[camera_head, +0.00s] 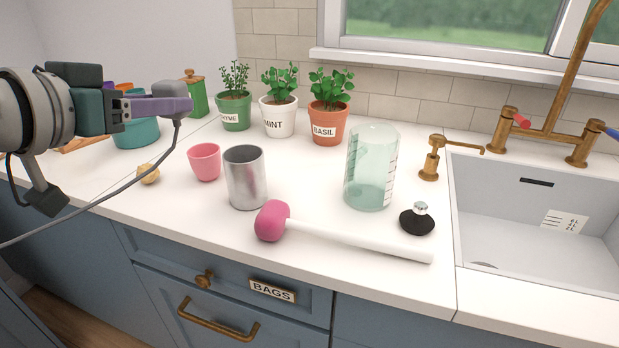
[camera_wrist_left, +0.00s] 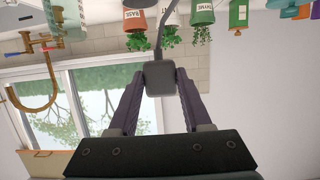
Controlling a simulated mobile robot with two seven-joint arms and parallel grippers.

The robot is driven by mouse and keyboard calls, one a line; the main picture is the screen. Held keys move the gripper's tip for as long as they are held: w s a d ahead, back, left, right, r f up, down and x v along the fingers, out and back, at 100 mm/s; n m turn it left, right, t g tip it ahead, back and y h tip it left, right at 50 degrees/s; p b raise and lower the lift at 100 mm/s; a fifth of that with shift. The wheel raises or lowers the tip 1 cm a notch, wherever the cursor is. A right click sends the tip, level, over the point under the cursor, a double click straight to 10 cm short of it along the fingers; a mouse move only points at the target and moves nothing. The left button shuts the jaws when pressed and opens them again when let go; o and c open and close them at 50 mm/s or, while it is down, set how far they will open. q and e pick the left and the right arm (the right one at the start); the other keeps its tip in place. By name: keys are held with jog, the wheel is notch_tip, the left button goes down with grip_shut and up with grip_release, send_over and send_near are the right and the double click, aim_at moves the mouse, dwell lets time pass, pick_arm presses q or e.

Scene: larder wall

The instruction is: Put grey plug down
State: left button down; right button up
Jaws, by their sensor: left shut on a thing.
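My left gripper (camera_head: 184,106) is raised over the left part of the counter in the head view, its purple fingers pointing right. It is shut on the grey plug (camera_wrist_left: 158,79), a dark grey block between the fingertips in the left wrist view. The plug is clear of the white counter (camera_head: 330,280). My right gripper is not in view.
A pink cup (camera_head: 204,162), metal cup (camera_head: 246,178), glass beaker (camera_head: 371,168), pink-headed mallet (camera_head: 271,221) and black knobbed stopper (camera_head: 417,222) stand or lie on the counter. Herb pots (camera_head: 279,119) line the back. A sink (camera_head: 480,240) is at right. The counter's front edge is largely clear.

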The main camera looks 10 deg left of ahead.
pick_arm(q)
jog(key=b, duration=0.6)
send_over(195, 229)
jog(key=s+d, duration=0.2)
notch_tip(195, 229, down, 16)
jog(key=shift+s+f+b, duration=0.1)
jog(key=shift+f+b, duration=1.25)
jog(key=shift+f, duration=0.75)
jog(key=shift+f, duration=0.1)
jog(key=c, duration=0.8)
grip_release()
jog(key=shift+f, duration=0.1)
jog(key=o, duration=0.5)
jog(key=shift+c, duration=0.2)
